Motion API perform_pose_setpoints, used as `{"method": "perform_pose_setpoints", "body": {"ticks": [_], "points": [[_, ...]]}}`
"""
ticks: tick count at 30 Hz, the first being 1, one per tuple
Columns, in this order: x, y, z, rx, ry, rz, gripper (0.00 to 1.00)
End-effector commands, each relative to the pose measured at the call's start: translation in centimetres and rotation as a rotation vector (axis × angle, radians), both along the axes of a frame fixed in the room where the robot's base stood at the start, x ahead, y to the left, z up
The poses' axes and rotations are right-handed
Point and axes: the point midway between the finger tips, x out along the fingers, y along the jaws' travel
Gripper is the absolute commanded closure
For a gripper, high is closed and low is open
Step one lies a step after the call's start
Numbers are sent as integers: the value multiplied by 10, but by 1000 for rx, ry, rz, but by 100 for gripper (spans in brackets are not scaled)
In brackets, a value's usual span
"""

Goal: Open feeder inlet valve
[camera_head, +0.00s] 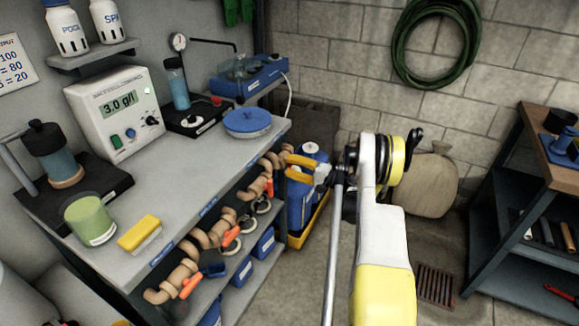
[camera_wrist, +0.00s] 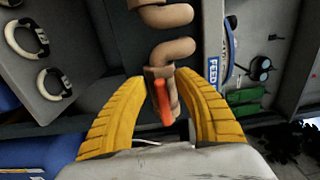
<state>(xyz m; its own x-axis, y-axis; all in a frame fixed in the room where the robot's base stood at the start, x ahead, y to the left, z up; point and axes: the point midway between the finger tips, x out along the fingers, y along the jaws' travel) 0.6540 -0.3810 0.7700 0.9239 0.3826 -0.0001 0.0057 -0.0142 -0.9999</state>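The feeder inlet valve appears in the wrist view as an orange lever handle (camera_wrist: 162,102) on a tan pipe, close to a blue label reading "FEED" (camera_wrist: 213,70). My gripper (camera_wrist: 158,82) is open, its two curved yellow fingers on either side of the handle and pipe. The handle lies between them with a gap on each side, and no grip shows. In the head view my gripper (camera_head: 291,162) is at the far end of the bench, by the farthest orange handle (camera_head: 268,187). My arm partly hides this area.
Tan pipework (camera_head: 197,240) with more orange handles (camera_head: 231,236) runs under the bench top (camera_head: 185,176). Blue containers (camera_head: 299,205) stand in a yellow tray just beyond the bench end. A shelf unit (camera_head: 520,205) stands at right. Floor between is fairly clear, with a drain grate (camera_head: 436,285).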

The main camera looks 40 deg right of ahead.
Motion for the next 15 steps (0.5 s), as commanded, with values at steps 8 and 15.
{"method": "perform_pose_setpoints", "body": {"ticks": [8,15], "points": [[-34,-15,0,0,0,-4,64],[-83,-36,0,0,0,-4,64]]}}
